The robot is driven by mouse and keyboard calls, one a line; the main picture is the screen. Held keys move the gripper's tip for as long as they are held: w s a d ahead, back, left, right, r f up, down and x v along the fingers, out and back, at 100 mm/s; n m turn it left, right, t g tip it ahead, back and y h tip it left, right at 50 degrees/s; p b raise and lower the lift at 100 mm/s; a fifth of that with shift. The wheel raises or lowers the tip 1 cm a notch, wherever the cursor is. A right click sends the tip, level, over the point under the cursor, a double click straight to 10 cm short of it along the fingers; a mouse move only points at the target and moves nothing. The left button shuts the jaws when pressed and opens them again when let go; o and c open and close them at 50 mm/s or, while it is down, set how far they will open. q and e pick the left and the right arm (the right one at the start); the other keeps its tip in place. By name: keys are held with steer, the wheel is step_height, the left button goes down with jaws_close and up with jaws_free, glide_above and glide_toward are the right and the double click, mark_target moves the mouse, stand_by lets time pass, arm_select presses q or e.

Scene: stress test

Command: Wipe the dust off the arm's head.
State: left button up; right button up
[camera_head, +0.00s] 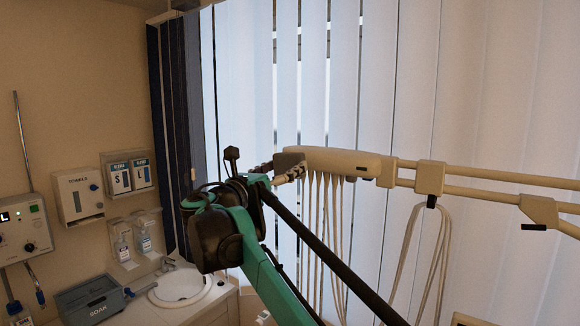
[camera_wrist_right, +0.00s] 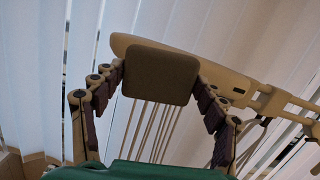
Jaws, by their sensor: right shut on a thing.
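The arm's head (camera_head: 335,160) is a long beige bar in front of the blinds, with several thin hoses hanging from it. In the right wrist view its head (camera_wrist_right: 205,68) runs behind the pad. My right gripper (camera_head: 287,172) is at the left end of the head. In the wrist view, my right gripper (camera_wrist_right: 160,82) is shut on a flat grey-brown pad (camera_wrist_right: 160,74), held between its two jointed fingers. The pad overlaps the head in that view; I cannot tell if they touch. No dust can be made out. My left gripper is not in view.
The beige support arm (camera_head: 480,183) extends right from the head, with looped hoses (camera_head: 420,250) below. Vertical blinds (camera_head: 480,90) stand behind.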

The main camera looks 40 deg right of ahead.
steer(key=shift+v, duration=0.85)
steer(key=shift+r, duration=0.15)
steer(key=shift+r+v, duration=0.15)
steer(key=shift+v, duration=0.6)
steer(key=shift+r+v, duration=0.1)
steer(key=shift+v, duration=0.7)
